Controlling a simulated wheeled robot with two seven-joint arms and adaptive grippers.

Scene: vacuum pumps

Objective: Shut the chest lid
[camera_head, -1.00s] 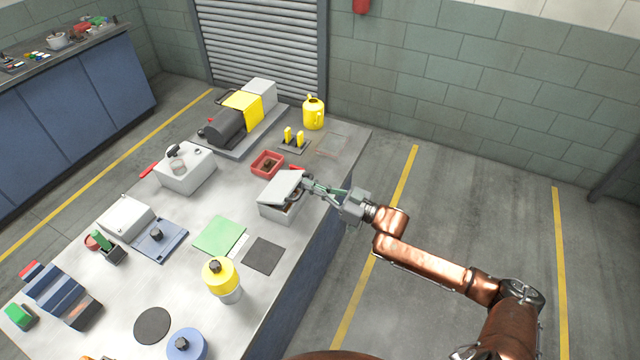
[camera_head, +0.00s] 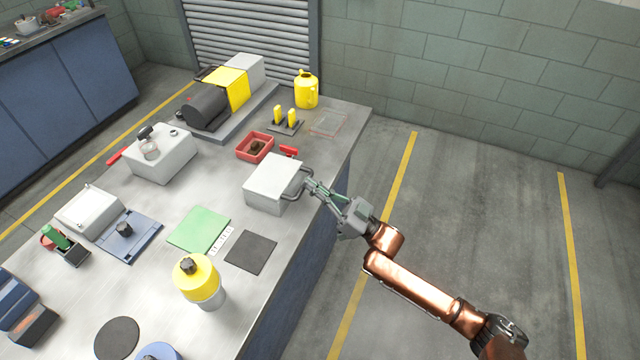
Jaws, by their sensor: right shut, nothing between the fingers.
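The grey chest (camera_head: 266,202) stands near the right edge of the bench, and its pale lid (camera_head: 274,176) lies flat over the box with no gap that I can see. A dark handle loop (camera_head: 299,183) sticks out at the chest's right side. My right gripper (camera_head: 309,184) is shut and empty, with its fingertips right by the handle; whether they touch it I cannot tell. My left gripper is not in view.
Behind the chest are a red tray (camera_head: 255,148) and a red object (camera_head: 289,151). A green mat (camera_head: 199,230), a dark mat (camera_head: 251,253) and a yellow-topped bottle (camera_head: 197,279) lie nearer. The floor right of the bench is clear.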

